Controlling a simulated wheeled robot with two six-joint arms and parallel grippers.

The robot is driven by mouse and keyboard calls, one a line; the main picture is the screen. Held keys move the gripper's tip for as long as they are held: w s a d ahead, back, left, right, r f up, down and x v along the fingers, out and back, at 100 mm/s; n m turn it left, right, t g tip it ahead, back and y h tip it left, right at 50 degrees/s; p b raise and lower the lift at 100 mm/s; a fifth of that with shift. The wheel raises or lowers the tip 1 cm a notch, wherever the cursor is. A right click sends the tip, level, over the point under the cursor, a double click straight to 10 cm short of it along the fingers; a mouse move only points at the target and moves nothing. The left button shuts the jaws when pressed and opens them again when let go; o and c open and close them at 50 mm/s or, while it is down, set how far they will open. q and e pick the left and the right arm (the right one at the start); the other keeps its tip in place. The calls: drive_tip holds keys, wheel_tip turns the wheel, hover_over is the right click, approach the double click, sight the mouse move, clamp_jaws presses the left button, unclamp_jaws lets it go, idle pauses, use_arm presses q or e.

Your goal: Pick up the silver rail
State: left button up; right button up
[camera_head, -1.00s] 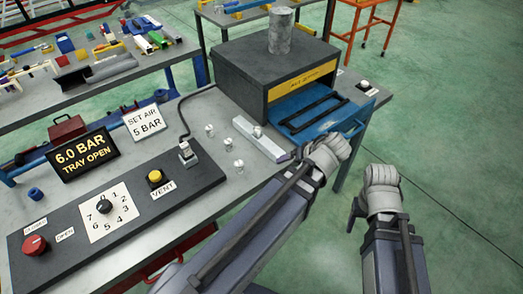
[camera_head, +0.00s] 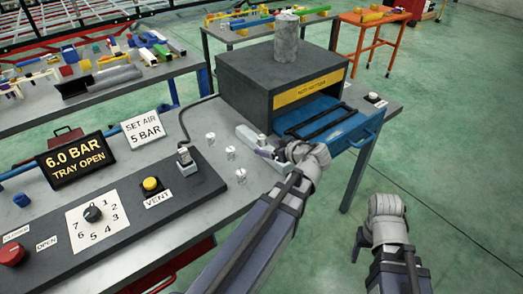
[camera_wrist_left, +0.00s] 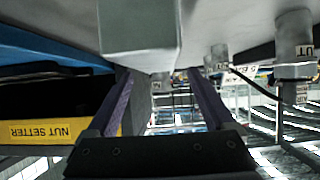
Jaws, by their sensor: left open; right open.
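The silver rail (camera_head: 247,133) is a light grey bar lying on the grey workbench, beside the dark nut setter box. Its near end is partly hidden behind my left gripper (camera_head: 270,153), whose fingers are at that end. In the left wrist view my two purple fingers (camera_wrist_left: 163,85) are apart, and the end of a grey bar, apparently the rail (camera_wrist_left: 140,30), shows above and between them. I cannot tell whether they touch it. My right gripper (camera_head: 358,243) hangs empty over the floor, right of the bench.
The nut setter box (camera_head: 245,93) has its blue tray (camera_head: 355,133) pulled out close to my left gripper. Several small silver fittings (camera_head: 231,153) stand left of the rail. A control panel (camera_head: 110,215) and a 6.0 BAR sign (camera_head: 77,160) are further left.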

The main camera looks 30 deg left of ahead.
sight(264, 145)
use_arm(q)
drive_tip(key=shift+b+x, duration=1.15)
drive_tip(key=shift+x, duration=1.45)
drive_tip(key=shift+r, duration=0.15)
clamp_jaws()
